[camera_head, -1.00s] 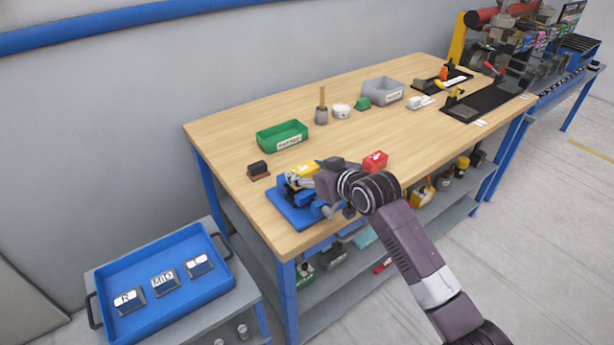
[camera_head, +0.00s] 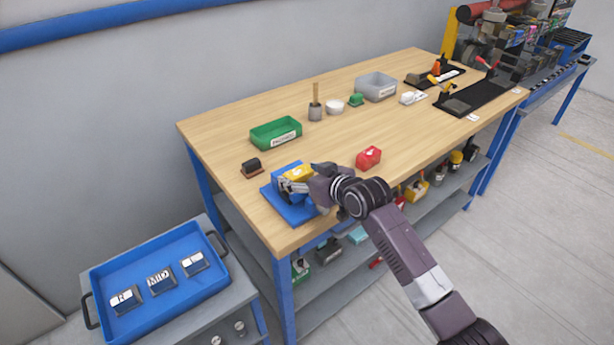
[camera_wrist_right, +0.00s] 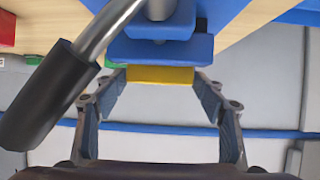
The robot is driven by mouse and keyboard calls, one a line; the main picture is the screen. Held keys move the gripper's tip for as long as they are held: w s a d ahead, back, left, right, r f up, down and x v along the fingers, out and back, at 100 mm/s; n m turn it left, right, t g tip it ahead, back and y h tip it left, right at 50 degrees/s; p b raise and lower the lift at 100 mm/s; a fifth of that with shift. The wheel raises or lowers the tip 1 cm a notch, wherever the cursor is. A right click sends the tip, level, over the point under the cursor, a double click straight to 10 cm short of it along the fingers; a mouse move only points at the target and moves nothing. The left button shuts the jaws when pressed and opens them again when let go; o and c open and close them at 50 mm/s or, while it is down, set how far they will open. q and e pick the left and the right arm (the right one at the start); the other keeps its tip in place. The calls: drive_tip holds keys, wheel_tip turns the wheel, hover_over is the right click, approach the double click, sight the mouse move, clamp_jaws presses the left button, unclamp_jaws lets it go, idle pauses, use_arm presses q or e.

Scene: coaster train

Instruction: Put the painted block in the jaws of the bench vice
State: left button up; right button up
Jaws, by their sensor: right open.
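The blue bench vice (camera_head: 284,207) stands at the near left corner of the wooden bench. The yellow painted block (camera_head: 300,172) is at the top of the vice and also shows in the right wrist view (camera_wrist_right: 160,75), against the blue jaw (camera_wrist_right: 160,50). I cannot tell how deep it sits between the jaws. My right gripper (camera_head: 292,184) is at the vice. In the right wrist view its fingers (camera_wrist_right: 160,88) are apart, one on each side of the block, with narrow gaps. My left gripper is not in view.
The vice handle (camera_wrist_right: 50,90) with its dark grip passes close to my left-hand finger in the wrist view. A red block (camera_head: 368,158), a dark stamp-like item (camera_head: 252,167) and a green bin (camera_head: 275,133) are nearby. A blue tray (camera_head: 130,258) stands lower left.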

drive_tip(key=shift+s+d+r, duration=0.15)
drive_tip(key=shift+s, duration=0.05)
drive_tip(key=b+v, duration=0.1)
drive_tip(key=v, duration=1)
drive_tip(key=shift+s+d+r, duration=0.1)
drive_tip(key=shift+s, duration=0.1)
